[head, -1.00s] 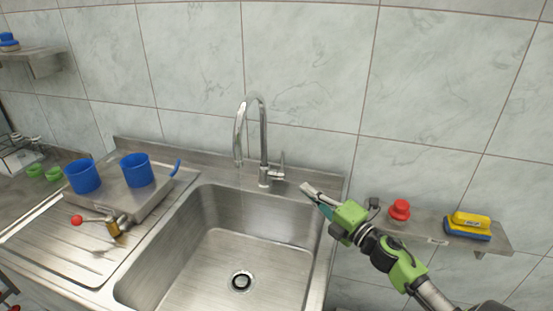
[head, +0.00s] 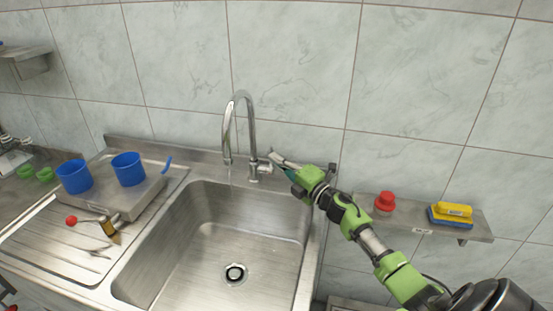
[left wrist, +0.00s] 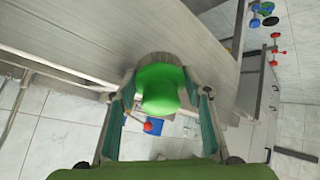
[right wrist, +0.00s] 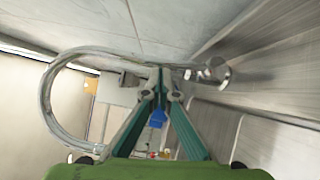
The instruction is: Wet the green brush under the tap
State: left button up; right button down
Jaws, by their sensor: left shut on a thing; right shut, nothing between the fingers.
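The steel tap (head: 228,130) arches over the back of the sink (head: 205,235). Its side lever is mostly hidden by my right gripper (head: 277,158), which is shut and empty with its tips at the lever. I cannot tell whether they touch it. In the right wrist view the shut fingertips (right wrist: 161,75) are near the tap's curved pipe (right wrist: 60,75). A faint streak under the spout may be water. The left gripper is outside the head view.
Two blue cups (head: 74,177) stand on a raised steel block left of the sink. A wall shelf (head: 410,220) at right holds a red cap (head: 385,201) and a yellow-blue sponge (head: 451,213). The basin is empty.

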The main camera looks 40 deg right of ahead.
pick_arm(q)
jog(key=shift+r, duration=0.15)
pick_arm(e)
jog(key=shift+w+d+r, duration=0.1)
jog(key=shift+r, duration=0.05)
